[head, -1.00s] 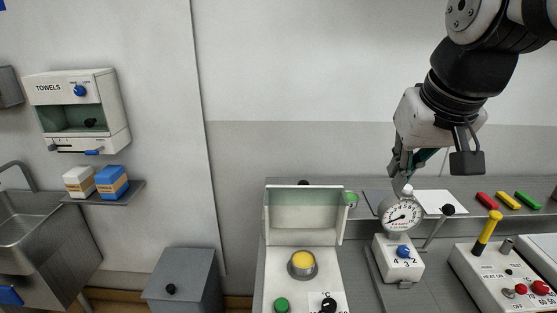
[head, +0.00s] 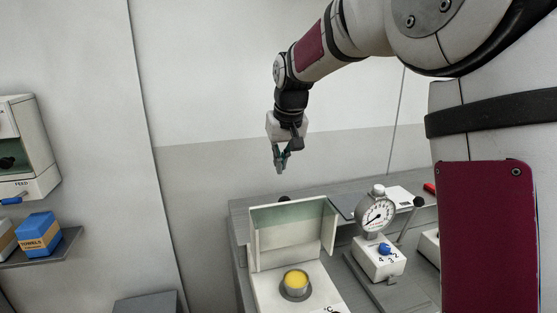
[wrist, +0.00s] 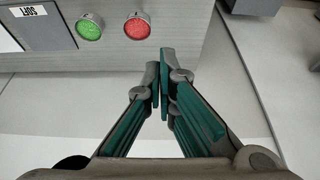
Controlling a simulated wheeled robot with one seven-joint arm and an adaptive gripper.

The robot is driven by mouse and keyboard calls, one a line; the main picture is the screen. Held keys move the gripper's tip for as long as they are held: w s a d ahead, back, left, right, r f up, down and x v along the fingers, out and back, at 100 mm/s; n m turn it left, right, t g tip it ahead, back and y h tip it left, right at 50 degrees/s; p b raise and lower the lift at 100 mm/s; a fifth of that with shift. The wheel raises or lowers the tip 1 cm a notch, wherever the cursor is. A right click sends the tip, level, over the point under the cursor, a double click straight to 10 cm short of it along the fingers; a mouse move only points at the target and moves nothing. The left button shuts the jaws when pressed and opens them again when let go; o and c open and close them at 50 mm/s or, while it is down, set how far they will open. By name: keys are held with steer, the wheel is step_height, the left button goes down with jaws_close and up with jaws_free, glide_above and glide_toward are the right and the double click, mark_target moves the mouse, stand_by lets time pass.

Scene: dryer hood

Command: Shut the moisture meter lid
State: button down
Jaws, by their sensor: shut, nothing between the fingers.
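The moisture meter (head: 262,291) is a white box on the bench, in the lower middle of the head view. Its lid (head: 291,236), a white frame with a greenish inside, stands open and upright at the back. A cup with a yellow top (head: 296,281) sits in front of the lid. My gripper (head: 281,170) hangs in the air above the lid in the head view, apart from it, with its fingers pointing down. In the wrist view its fingertips (wrist: 162,62) are together with nothing between them. The lid cannot be clearly made out in the wrist view.
A dial gauge (head: 376,214) on a white base (head: 379,260) stands right of the meter. A blue-and-tan box (head: 39,236) sits on a wall shelf at left. Green (wrist: 89,27) and red (wrist: 137,27) lamps show on a pale panel in the wrist view.

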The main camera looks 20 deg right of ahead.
step_height(320, 180, down, 6)
steer(key=s+p, duration=0.1)
steer(key=p, duration=0.1)
steer(key=shift+s+f+p, duration=0.15)
steer(key=shift+s+p, duration=0.15)
steer(key=shift+s, duration=0.05)
stand_by(0.4)
